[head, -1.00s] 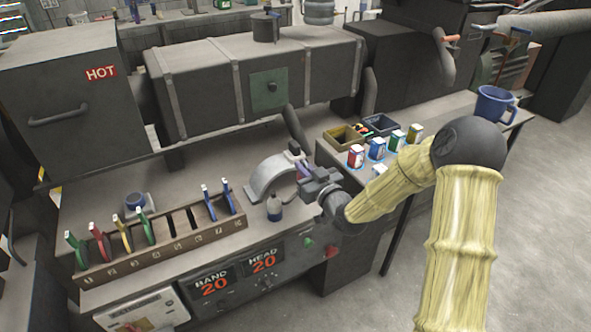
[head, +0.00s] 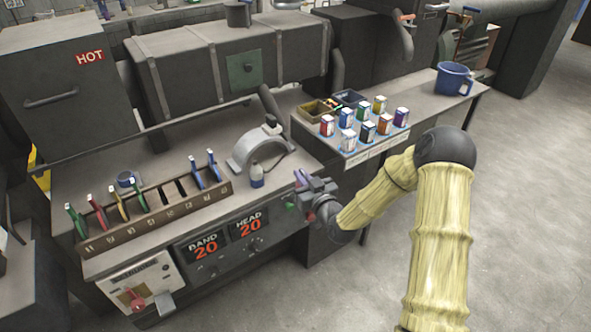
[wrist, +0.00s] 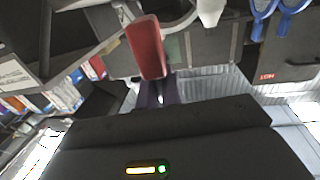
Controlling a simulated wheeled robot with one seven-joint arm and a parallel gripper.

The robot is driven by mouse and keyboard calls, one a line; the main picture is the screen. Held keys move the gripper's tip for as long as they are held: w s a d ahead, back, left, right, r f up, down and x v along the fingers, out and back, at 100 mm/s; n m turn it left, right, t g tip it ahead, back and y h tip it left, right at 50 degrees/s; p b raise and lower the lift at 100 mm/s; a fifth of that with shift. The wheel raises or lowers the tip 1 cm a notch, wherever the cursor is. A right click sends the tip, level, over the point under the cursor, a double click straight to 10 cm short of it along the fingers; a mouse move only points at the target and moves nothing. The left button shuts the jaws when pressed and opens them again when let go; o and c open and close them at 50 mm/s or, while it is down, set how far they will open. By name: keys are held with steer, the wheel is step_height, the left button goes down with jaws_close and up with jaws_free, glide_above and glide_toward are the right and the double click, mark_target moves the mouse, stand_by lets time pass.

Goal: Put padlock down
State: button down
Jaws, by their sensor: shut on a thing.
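My gripper (head: 303,181) is at the front right corner of the workbench (head: 215,215), in front of its edge. It is shut on what I take to be the padlock (wrist: 146,48), a blurred red slab standing out beyond the purple fingertips in the wrist view. In the head view the padlock is too small and hidden to make out; mostly purple shows between the jaws. I cannot tell whether the padlock touches anything besides the jaws.
A grey arched tool (head: 252,148) and a small bottle (head: 257,175) stand left of my gripper. A slotted rack (head: 160,212) holds coloured handled pieces. The side table (head: 425,100) bears several coloured boxes, two bins and a blue mug (head: 453,78). The bench front has buttons.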

steer(key=s+d+f+m+t+h, duration=0.1)
steer(key=s+d+f+m+h, duration=0.1)
steer(key=d+f, duration=0.4)
steer(key=s+d+f+m+t+h, duration=0.1)
steer(key=s+d+f+m+h, duration=0.2)
steer(key=f, duration=1)
steer(key=s+d+h, duration=0.1)
steer(key=d+h, duration=0.2)
steer(key=d, duration=0.1)
steer(key=shift+w, duration=0.15)
